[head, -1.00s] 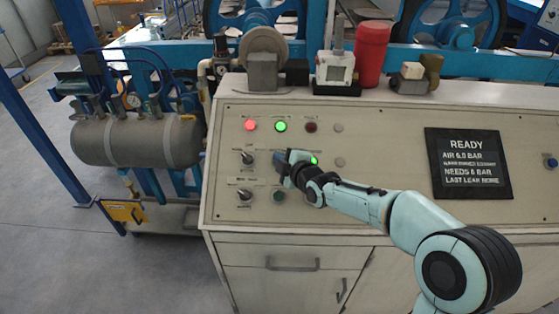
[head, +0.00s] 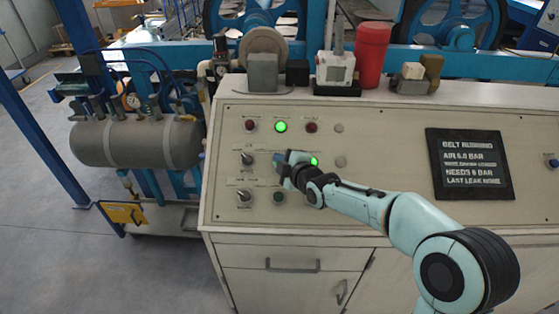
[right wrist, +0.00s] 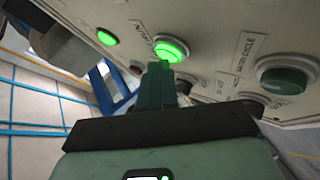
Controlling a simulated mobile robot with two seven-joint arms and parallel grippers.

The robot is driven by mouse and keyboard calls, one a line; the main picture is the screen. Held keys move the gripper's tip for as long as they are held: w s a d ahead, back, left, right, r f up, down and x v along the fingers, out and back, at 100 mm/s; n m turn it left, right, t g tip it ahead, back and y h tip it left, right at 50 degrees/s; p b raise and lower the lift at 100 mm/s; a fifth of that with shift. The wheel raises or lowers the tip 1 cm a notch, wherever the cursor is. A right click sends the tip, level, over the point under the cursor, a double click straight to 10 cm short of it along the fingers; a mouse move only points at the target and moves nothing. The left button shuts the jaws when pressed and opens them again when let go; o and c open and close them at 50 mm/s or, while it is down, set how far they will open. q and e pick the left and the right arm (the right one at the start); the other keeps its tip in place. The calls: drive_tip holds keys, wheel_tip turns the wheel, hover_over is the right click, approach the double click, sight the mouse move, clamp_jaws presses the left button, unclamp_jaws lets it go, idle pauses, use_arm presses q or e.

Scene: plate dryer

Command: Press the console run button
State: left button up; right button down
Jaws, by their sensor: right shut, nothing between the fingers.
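The console (head: 385,190) has a sloping beige panel with lamps, knobs and buttons. In the right wrist view a lit green round button (right wrist: 172,48) is right at the tips of my right gripper (right wrist: 160,72). The fingers are shut with nothing between them; I cannot tell whether they touch the button. In the head view my right gripper (head: 281,159) covers that button. The display (head: 468,165) reads "BELT RUNNING". A green lamp (head: 280,126) is lit above the gripper. My left gripper is not in view.
A dark green button (head: 279,197) lies just below the gripper. Two selector knobs (head: 245,158) are to its left. A red lamp (head: 250,126) and a dark red one (head: 311,126) are unlit. A red cylinder (head: 372,55) and fittings stand along the console's back edge.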

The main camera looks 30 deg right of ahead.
idle(0.4)
drive_tip(key=shift+s+a+r, duration=0.2)
drive_tip(key=shift+s+r, duration=0.15)
drive_tip(key=shift+r, duration=0.35)
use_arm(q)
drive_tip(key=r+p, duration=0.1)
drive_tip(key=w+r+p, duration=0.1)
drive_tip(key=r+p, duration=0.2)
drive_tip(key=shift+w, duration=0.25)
use_arm(e)
drive_tip(key=r, duration=0.1)
drive_tip(key=s+a+r, duration=0.1)
drive_tip(key=r, duration=0.1)
drive_tip(key=s+r, duration=0.1)
drive_tip(key=shift+a+r, duration=0.15)
drive_tip(key=shift+a, duration=0.05)
drive_tip(key=shift+s, duration=0.1)
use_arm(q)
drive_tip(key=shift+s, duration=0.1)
